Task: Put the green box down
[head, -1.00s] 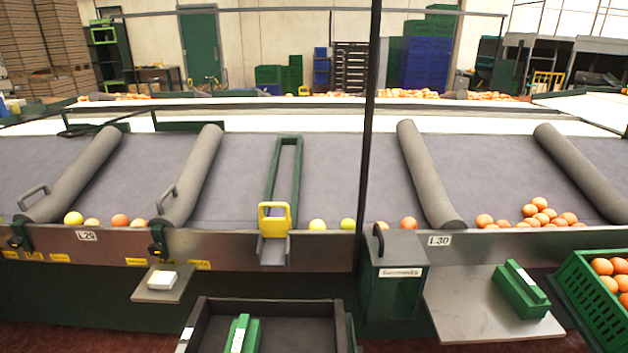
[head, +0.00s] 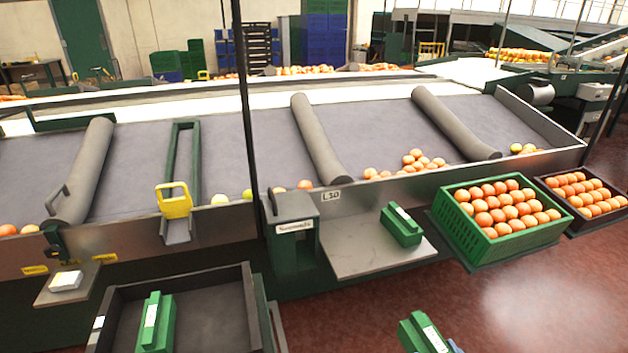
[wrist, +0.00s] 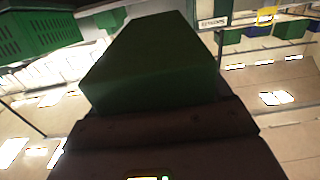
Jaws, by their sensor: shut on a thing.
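A green box (wrist: 155,65) fills the upper middle of the wrist view, against the dark jaws of my gripper (wrist: 160,125). My gripper is shut on it. In the head view the held green box (head: 422,334), with a white label strip, shows at the bottom edge, right of centre. It is apart from the grey shelf there, and its lower part is cut off. A second green box (head: 402,225) sits on the grey shelf (head: 355,258). A third green box (head: 154,322) stands in the dark tray (head: 232,292) at the lower left.
A green crate full of oranges (head: 500,243) stands right of the shelf, with a dark crate of oranges (head: 588,184) beyond it. The sorting conveyor (head: 230,165) runs behind. The left part of the shelf is bare. Red floor (head: 530,310) is open at the lower right.

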